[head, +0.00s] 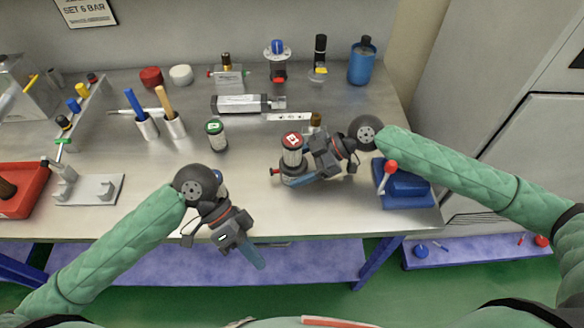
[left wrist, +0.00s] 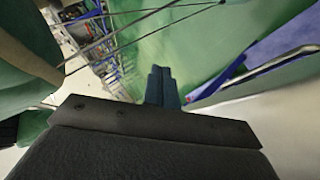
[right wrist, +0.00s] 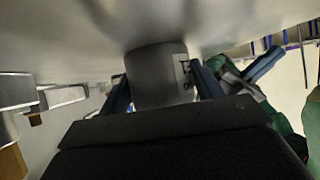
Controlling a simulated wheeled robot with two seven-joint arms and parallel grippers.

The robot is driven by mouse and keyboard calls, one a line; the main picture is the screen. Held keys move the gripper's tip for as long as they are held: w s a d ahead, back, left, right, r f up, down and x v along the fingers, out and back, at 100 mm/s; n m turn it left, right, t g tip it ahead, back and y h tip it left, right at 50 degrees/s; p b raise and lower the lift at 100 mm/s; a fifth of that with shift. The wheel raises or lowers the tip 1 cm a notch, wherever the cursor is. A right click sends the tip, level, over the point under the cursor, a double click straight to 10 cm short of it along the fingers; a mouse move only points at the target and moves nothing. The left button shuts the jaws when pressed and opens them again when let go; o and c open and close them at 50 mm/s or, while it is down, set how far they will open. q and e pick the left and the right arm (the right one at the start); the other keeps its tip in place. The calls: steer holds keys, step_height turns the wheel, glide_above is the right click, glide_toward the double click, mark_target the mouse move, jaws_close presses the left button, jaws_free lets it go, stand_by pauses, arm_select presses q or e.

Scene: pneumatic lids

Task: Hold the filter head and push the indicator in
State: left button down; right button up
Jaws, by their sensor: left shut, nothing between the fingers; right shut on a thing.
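The filter head (head: 292,158) stands upright on the bench right of centre, a grey and clear body with a red cap on top. A small red piece, apparently the indicator (head: 274,171), sticks out at its lower left side. My right gripper (head: 296,174) is shut on the filter head from the right. In the right wrist view the grey cylindrical body (right wrist: 160,75) sits between the two fingers. My left gripper (head: 256,262) is shut and empty, in front of the bench's front edge and pointing down. In the left wrist view its fingertips (left wrist: 162,75) are together, with green floor behind.
A green-capped jar (head: 216,136) stands left of the filter head. A blue box with a red-knobbed lever (head: 405,190) is at the right front. A grey cylinder (head: 240,104) lies behind.

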arm_select(q)
steer(key=w+r, duration=0.1)
steer(key=w, duration=0.1)
steer(key=w+r+t, duration=0.1)
steer(key=w, duration=0.1)
steer(key=w+r+t, duration=0.1)
steer(key=w, duration=0.1)
steer(key=shift+w+d+r+m, duration=0.1)
steer(key=shift+w+d+m, duration=0.05)
steer(key=shift+w+m, duration=0.25)
steer(key=w+a+t, duration=0.1)
steer(key=w+t, duration=0.1)
steer(key=w, duration=0.2)
steer(key=w+a+r+t+y, duration=0.1)
steer(key=w+a, duration=0.1)
steer(key=w, duration=0.3)
steer(key=w+a+t+y, duration=0.1)
steer(key=w+t, duration=0.1)
steer(key=w, duration=0.2)
steer(key=shift+w+a+r+t, duration=0.3)
steer(key=shift+a+r, duration=0.05)
steer(key=shift+w+d+f, duration=0.15)
steer(key=shift+d+f, duration=0.65)
steer(key=shift+w+d+f, duration=0.1)
steer(key=shift+d+f, duration=0.65)
steer(key=shift+w+d+r, duration=0.1)
steer(key=shift+d, duration=0.8)
